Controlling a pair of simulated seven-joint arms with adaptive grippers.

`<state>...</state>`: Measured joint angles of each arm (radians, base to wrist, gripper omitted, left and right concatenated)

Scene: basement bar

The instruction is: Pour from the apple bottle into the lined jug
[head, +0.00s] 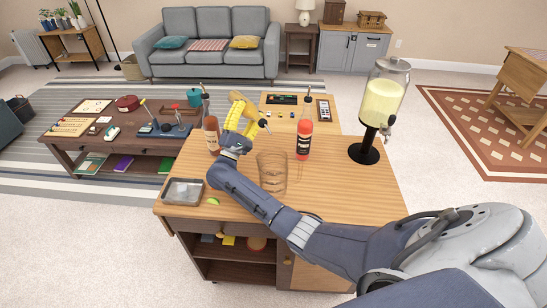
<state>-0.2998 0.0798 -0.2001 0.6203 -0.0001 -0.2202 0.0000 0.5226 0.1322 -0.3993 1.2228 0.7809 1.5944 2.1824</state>
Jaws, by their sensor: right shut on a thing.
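My right gripper (244,112) is shut on a tan and yellow bottle (238,97), which looks like the apple bottle. The bottle is tipped past level, base up at the left and dark spout down at the right. Its spout is above and slightly left of the clear lined jug (272,174), which stands upright on the wooden counter. I see no clear stream, and cannot make out the level in the jug. The gripper hides part of the bottle. My left gripper is not in view.
On the counter (340,190), a reddish bottle (304,135) stands right of the jug and an orange-brown bottle (211,134) stands left, close to my gripper. A drink dispenser (382,102) is at the right. A grey tray (183,191) and a lime piece (213,201) lie front left.

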